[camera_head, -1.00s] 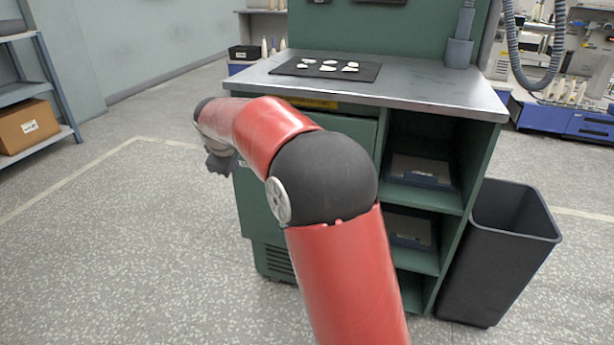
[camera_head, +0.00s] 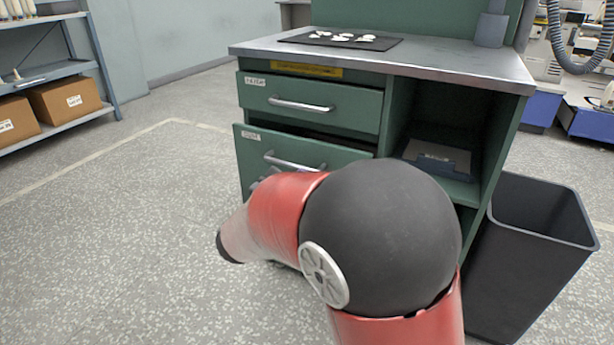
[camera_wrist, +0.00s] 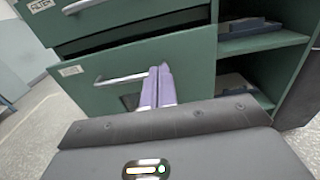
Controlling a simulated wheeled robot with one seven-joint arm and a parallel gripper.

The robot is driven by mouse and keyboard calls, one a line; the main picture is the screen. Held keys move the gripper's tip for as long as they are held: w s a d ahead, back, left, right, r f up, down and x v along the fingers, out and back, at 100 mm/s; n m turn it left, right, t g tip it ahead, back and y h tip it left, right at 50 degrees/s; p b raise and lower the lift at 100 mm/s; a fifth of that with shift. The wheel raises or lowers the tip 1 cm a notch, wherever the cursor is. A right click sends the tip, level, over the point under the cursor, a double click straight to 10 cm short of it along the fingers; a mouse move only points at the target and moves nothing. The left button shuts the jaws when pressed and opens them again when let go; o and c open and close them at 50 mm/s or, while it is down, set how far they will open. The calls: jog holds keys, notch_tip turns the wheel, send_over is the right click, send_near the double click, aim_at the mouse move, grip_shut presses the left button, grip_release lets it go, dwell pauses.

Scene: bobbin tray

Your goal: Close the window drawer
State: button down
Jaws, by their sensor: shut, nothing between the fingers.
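The green cabinet has a top drawer (camera_head: 345,108), its label reading something like "FILTER", which looks shut. Below it, a second drawer (camera_head: 345,155) stands out from the cabinet, with a dark gap above its front. Its label is too small to read surely. The lower drawer front (camera_wrist: 195,75) and its bar handle (camera_wrist: 130,78) show in the wrist view, with a dark patch below the handle. My gripper (camera_wrist: 160,70) is shut and empty, its pale fingers in front of the lower drawer, right of the handle; contact is unclear. My arm hides the gripper in the head view.
Open shelves (camera_head: 440,160) holding flat grey boxes are right of the drawers. A dark bin (camera_head: 545,215) stands at the cabinet's right side. A black mat (camera_head: 390,45) with pale pieces lies on the worktop. The floor (camera_head: 130,220) to the left is clear.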

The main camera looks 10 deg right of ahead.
aim_at(326, 149)
jog(key=x, duration=1.1)
jog(key=shift+w+d+b, duration=0.2)
jog(key=shift+w+b, duration=0.1)
jog(key=shift+b, duration=0.05)
jog(key=x, duration=0.4)
jog(key=shift+w+d+r, duration=0.15)
jog(key=shift+w+d, duration=0.05)
